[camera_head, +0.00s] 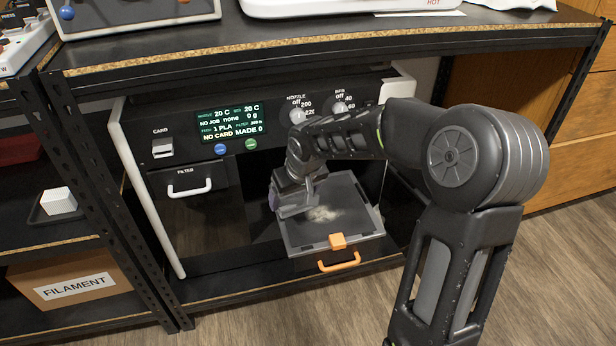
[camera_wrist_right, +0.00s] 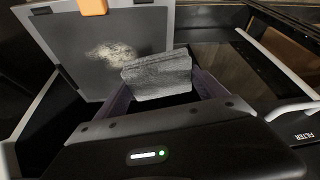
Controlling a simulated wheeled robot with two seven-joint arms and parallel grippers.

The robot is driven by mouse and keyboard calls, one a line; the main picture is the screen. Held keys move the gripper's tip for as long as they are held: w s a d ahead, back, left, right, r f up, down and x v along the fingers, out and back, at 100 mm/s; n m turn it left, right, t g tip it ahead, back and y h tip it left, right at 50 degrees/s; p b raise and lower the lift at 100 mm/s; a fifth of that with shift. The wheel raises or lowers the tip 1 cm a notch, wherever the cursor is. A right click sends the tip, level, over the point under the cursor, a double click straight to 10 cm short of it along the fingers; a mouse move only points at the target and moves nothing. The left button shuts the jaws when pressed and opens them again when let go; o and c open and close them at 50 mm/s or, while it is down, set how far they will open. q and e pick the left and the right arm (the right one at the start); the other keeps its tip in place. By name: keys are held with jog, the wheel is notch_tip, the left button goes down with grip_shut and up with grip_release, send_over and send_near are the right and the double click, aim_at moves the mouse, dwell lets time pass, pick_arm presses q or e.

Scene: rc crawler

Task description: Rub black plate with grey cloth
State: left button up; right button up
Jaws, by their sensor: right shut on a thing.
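The black plate (camera_head: 344,229) is drawn out of the front of the printer, with an orange tab on its front edge. A pale, whitish smudge (camera_head: 323,214) lies on it, and it also shows in the right wrist view (camera_wrist_right: 110,54). My right gripper (camera_head: 287,205) is at the plate's left side. In the right wrist view it is shut on the grey cloth (camera_wrist_right: 158,76), a folded block between its fingers. The cloth is beside the smudge; I cannot tell whether it touches the plate. My left gripper is not in view.
The printer (camera_head: 215,155) stands on a shelf, with a display, knobs and a filter drawer handle (camera_head: 190,187). An orange handle (camera_head: 339,262) sits below the plate. Another shelf passes overhead. A filament box (camera_head: 70,280) is at lower left. Wooden floor is open at right.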

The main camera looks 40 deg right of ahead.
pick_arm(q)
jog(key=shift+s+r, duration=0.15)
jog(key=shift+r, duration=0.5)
pick_arm(e)
jog(key=d+m, duration=0.1)
jog(key=d, duration=0.1)
jog(key=d+m, duration=0.1)
jog(key=d, duration=0.1)
jog(key=shift+w+d+r+h, duration=0.2)
jog(key=shift+d+h, duration=0.05)
jog(key=shift+h, duration=0.15)
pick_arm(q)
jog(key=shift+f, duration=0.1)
pick_arm(e)
jog(key=shift+f, duration=0.15)
